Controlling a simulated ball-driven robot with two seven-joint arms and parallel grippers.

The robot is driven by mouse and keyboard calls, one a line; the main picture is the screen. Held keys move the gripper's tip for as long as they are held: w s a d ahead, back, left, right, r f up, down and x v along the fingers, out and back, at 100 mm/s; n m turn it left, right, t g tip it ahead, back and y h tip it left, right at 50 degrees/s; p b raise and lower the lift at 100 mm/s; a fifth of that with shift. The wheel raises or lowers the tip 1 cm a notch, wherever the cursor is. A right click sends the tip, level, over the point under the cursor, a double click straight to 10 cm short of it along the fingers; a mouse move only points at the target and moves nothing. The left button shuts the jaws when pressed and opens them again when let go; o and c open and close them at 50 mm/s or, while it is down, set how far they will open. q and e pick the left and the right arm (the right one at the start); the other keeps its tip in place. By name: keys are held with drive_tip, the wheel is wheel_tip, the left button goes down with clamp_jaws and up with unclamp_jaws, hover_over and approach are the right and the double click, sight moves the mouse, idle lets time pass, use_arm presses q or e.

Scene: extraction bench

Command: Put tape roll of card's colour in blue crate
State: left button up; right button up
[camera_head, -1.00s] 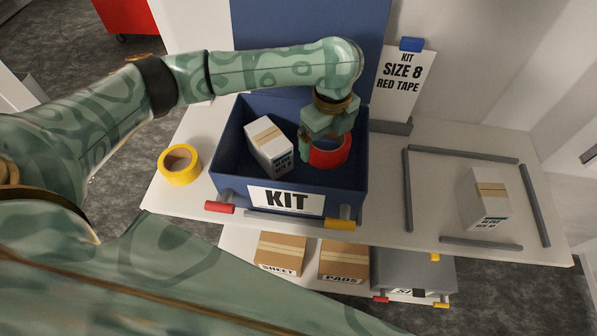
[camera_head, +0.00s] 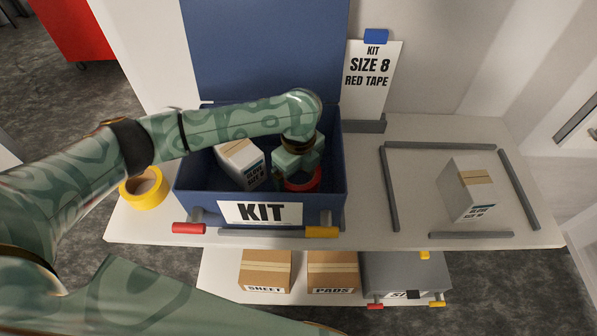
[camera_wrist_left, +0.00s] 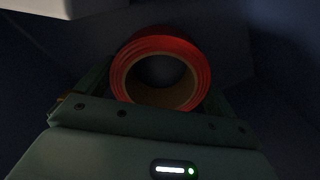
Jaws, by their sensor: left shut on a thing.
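The card (camera_head: 371,80) behind the bench reads KIT, SIZE 8, RED TAPE. The blue crate (camera_head: 328,207), labelled KIT, stands open on the bench with its lid up. My left gripper (camera_head: 297,178) reaches down inside the crate and is shut on the red tape roll (camera_head: 306,184). In the left wrist view the red roll (camera_wrist_left: 203,75) sits between the fingers, its brown core facing the camera. Whether it touches the crate floor I cannot tell. A yellow tape roll (camera_head: 144,201) lies on the bench left of the crate. My right gripper is not in view.
A white box (camera_head: 240,163) is in the crate's left part. Another white box (camera_head: 466,190) stands inside a grey bar frame (camera_head: 390,190) on the right. Cartons labelled SHEET (camera_head: 265,270) and PADS (camera_head: 333,270) and a grey case (camera_head: 405,274) sit on the lower shelf.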

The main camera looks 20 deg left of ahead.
use_arm(q)
drive_tip(key=o, duration=0.8)
drive_tip(key=shift+f, duration=0.15)
wheel_tip(320, 180, up, 12)
drive_tip(key=p, duration=0.4)
